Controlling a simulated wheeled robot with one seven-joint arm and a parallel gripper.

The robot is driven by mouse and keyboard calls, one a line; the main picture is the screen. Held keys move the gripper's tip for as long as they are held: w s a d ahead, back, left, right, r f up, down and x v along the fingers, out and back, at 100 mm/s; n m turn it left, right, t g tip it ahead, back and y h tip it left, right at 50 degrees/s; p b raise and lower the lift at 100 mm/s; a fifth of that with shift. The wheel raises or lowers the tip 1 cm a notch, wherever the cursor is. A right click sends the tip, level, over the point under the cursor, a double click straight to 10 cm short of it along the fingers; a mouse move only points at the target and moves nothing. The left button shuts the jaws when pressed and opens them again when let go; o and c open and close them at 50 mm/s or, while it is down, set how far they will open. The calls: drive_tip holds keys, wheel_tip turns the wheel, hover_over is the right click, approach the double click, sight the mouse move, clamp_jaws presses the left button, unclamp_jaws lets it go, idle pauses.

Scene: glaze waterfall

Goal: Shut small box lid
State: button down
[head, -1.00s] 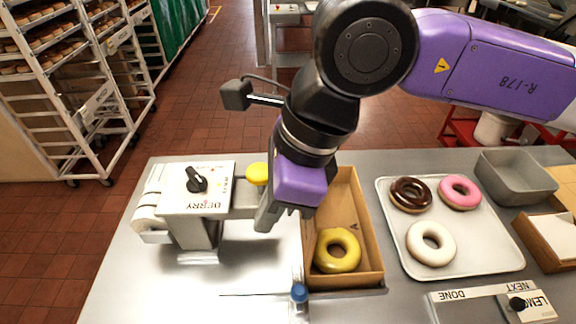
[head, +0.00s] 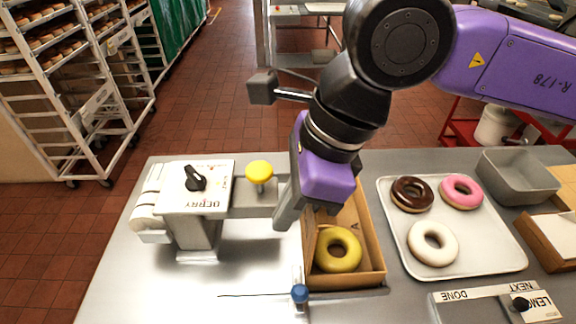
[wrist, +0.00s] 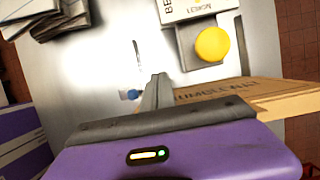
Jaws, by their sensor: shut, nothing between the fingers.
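The small tan cardboard box (head: 374,245) stands open on the metal counter, with a yellow glazed donut (head: 338,250) inside at its near end. A printed cardboard panel, apparently the lid, shows at the right in the wrist view (wrist: 240,90). In the head view, a narrow strip of it (head: 309,240) stands along the box's left side. My gripper (head: 284,221) is shut and empty, just left of the box's left side. Its fingertips show in the wrist view (wrist: 158,82) beside the panel. My wrist hides the far part of the box, and I cannot tell whether fingers and panel touch.
A glaze dispenser (head: 196,205) with a yellow knob (head: 259,172) stands close left of my gripper. A blue-capped item (head: 299,293) is at the box's near left corner. A white tray (head: 470,262) with three donuts lies to the right. The near left counter is clear.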

drive_tip(key=d+b, duration=0.2)
drive_tip(key=d, duration=0.5)
drive_tip(key=shift+s+d, duration=0.15)
drive_tip(key=shift+d, duration=0.2)
idle(0.8)
idle(0.6)
drive_tip(key=shift+r+p, duration=1.1)
drive_tip(key=shift+r, duration=1.9)
